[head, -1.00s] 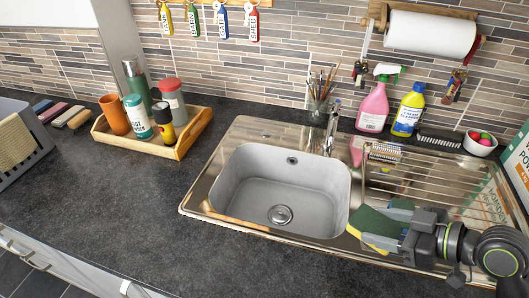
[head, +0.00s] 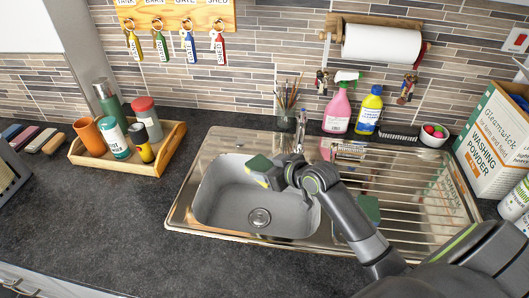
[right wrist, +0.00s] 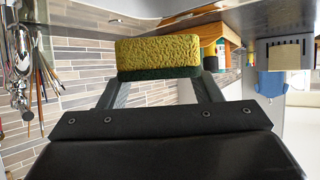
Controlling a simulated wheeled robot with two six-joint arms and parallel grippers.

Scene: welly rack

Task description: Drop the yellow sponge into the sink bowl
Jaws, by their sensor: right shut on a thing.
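The yellow sponge (head: 259,164) with its green scouring side is held by my right gripper (head: 268,174) above the back right part of the sink bowl (head: 225,212). In the right wrist view the sponge (right wrist: 158,52) sits between the two fingers (right wrist: 158,95), its yellow part up and its dark green layer down in the picture. The bowl is empty where I can see it, with the round drain in its floor. My left gripper is not in view.
A green pad (head: 368,207) lies on the drainboard (head: 420,200), partly behind my right arm. The tap (head: 299,135) and a brush pot (head: 287,120) stand behind the bowl. A wooden tray (head: 160,160) with bottles and cups stands left. The front counter is clear.

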